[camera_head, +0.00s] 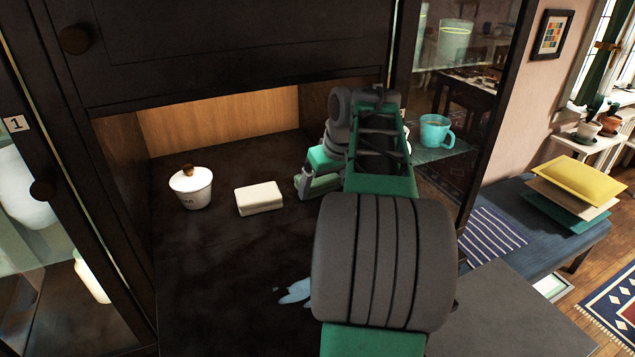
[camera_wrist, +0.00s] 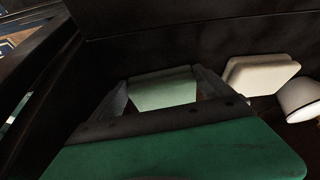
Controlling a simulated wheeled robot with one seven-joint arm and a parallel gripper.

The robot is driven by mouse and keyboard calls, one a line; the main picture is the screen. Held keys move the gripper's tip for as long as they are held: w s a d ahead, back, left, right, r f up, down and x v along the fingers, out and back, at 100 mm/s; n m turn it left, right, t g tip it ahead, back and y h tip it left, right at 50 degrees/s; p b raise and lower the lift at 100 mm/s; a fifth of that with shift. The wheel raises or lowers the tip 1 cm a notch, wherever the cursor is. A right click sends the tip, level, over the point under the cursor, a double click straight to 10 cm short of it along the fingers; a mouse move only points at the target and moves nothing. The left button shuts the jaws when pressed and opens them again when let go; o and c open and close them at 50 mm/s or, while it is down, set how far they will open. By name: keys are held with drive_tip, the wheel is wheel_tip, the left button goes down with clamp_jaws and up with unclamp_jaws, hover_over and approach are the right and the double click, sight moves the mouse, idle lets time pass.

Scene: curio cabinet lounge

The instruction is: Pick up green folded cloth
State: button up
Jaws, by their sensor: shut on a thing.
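The green folded cloth (camera_wrist: 163,91) is a pale green block between the two dark fingers of my gripper (camera_wrist: 162,85) in the wrist view. My gripper is shut on it, with a finger against each side. In the head view my gripper (camera_head: 312,187) is inside the open cabinet niche, right of a white block, and a pale green part of the cloth (camera_head: 321,188) shows there. My arm hides part of the niche behind it. I cannot tell whether the cloth touches the niche floor.
A cream block (camera_head: 259,198) and a lidded white pot (camera_head: 190,187) stand left of my gripper on the dark niche floor (camera_head: 225,270). A pale blue patch (camera_head: 295,292) lies nearer. A turquoise mug (camera_head: 436,131) stands behind glass at right. The niche's front left floor is clear.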

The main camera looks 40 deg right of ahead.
drive_tip(key=shift+s+r, duration=0.1)
drive_tip(key=shift+s+r, duration=0.15)
drive_tip(key=shift+r, duration=0.05)
drive_tip(key=s+a+r+p, duration=0.2)
drive_tip(key=s+r, duration=0.5)
drive_tip(key=s, duration=0.6)
drive_tip(key=shift+s+a+r, duration=0.15)
drive_tip(key=shift+a+r, duration=0.05)
drive_tip(key=shift+a, duration=0.15)
